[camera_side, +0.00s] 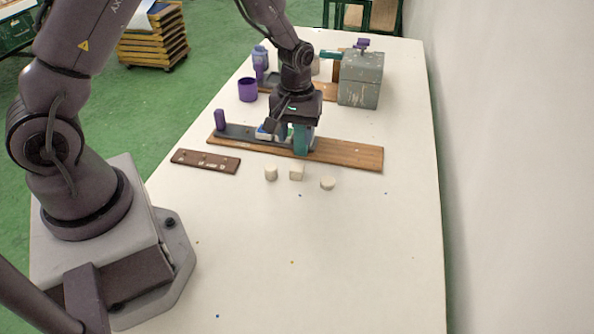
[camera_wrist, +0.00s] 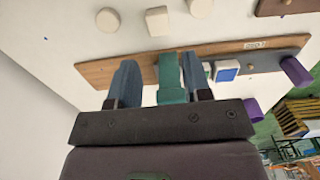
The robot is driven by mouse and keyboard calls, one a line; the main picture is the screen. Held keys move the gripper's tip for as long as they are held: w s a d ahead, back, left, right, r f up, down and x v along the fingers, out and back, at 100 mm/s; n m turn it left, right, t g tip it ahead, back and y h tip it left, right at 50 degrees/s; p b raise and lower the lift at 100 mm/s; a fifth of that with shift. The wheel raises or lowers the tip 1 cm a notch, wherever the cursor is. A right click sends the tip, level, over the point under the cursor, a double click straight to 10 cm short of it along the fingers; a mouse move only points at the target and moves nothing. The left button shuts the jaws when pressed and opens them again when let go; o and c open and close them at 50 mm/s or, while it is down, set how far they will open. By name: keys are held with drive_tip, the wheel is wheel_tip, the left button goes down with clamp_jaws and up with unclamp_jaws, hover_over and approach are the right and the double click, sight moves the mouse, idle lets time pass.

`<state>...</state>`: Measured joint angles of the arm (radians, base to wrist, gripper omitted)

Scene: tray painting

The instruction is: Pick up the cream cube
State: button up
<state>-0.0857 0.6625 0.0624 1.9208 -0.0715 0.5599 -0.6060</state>
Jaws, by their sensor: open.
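The cream cube (camera_side: 297,172) stands on the white table in front of the long wooden board, between two cream round pieces. It also shows in the wrist view (camera_wrist: 157,20) at the top middle, beyond my fingertips. My gripper (camera_side: 286,133) is over the board, behind the cube and apart from it. In the wrist view my gripper (camera_wrist: 158,62) has its two blue-grey fingers spread. A teal block (camera_wrist: 171,80) shows between the fingers; it also shows in the side view (camera_side: 303,139) at the board. I cannot tell whether the fingers touch it.
A cream cylinder (camera_side: 270,173) and a flat cream disc (camera_side: 328,184) flank the cube closely. The wooden board (camera_side: 350,155) carries a purple peg (camera_side: 220,119) and a blue-white block (camera_wrist: 227,70). A small brown strip (camera_side: 205,161) lies left. A grey box (camera_side: 361,78) stands behind. The table's front is mostly clear.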

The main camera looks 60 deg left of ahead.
sight(297, 167)
wheel_tip(297, 167, down, 10)
drive_tip(key=shift+d+r, duration=0.1)
drive_tip(key=shift+d, duration=0.05)
drive_tip(key=c, duration=0.7)
